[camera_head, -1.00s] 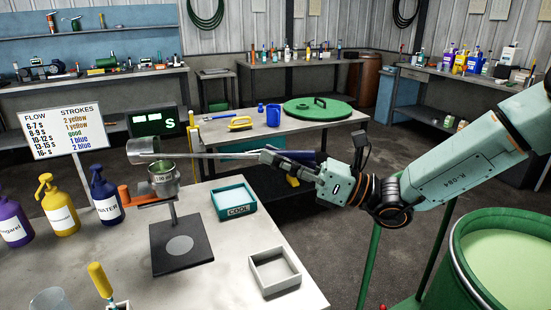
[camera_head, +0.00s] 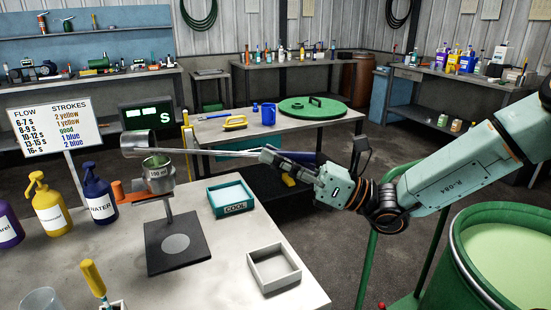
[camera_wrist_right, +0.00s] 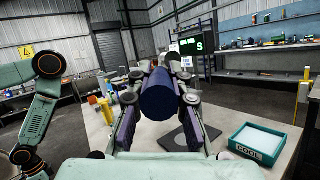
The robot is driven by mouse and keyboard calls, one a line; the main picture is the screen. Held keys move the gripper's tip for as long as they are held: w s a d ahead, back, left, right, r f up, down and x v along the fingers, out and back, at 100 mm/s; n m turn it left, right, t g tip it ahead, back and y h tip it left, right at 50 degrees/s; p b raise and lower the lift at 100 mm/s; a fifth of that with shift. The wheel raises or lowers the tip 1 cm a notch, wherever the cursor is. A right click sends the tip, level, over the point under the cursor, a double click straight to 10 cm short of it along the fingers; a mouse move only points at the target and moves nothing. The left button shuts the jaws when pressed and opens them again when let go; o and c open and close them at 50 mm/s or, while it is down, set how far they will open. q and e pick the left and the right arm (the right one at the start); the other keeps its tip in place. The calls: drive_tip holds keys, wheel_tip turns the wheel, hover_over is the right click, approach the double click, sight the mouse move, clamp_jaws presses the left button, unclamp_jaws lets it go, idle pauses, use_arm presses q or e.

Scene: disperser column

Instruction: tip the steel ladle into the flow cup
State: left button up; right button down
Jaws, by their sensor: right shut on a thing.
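The steel ladle (camera_head: 139,144) has its bowl tipped on its side just above the flow cup (camera_head: 159,184). Its long handle runs right to my right gripper (camera_head: 270,156). That gripper is shut on the ladle's dark blue grip, which faces the right wrist view (camera_wrist_right: 158,96) between the fingers (camera_wrist_right: 158,108). The metal flow cup sits on a stand with a black base (camera_head: 178,243) and bears a small volume label. Some green shows at its mouth under the bowl. The inside of the bowl is mostly hidden. My left gripper is not visible in the head view.
Pump bottles (camera_head: 99,194) stand left of the cup, near a chart sign (camera_head: 55,127). A COOL tray (camera_head: 231,209) and an empty white tray (camera_head: 273,286) lie right of the stand. A green drum (camera_head: 500,285) stands at right. Bench between stand and trays is clear.

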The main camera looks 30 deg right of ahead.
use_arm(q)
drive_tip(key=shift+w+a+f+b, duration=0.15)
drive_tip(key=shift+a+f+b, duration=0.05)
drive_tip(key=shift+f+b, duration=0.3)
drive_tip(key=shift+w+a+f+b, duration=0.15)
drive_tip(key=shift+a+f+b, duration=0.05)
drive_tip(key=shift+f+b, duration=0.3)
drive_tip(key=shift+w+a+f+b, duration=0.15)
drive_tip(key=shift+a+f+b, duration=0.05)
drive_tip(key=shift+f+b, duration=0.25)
use_arm(e)
drive_tip(key=shift+f+m+t+y, duration=0.3)
drive_tip(key=shift+f+m+t, duration=0.15)
drive_tip(key=shift+f, duration=0.65)
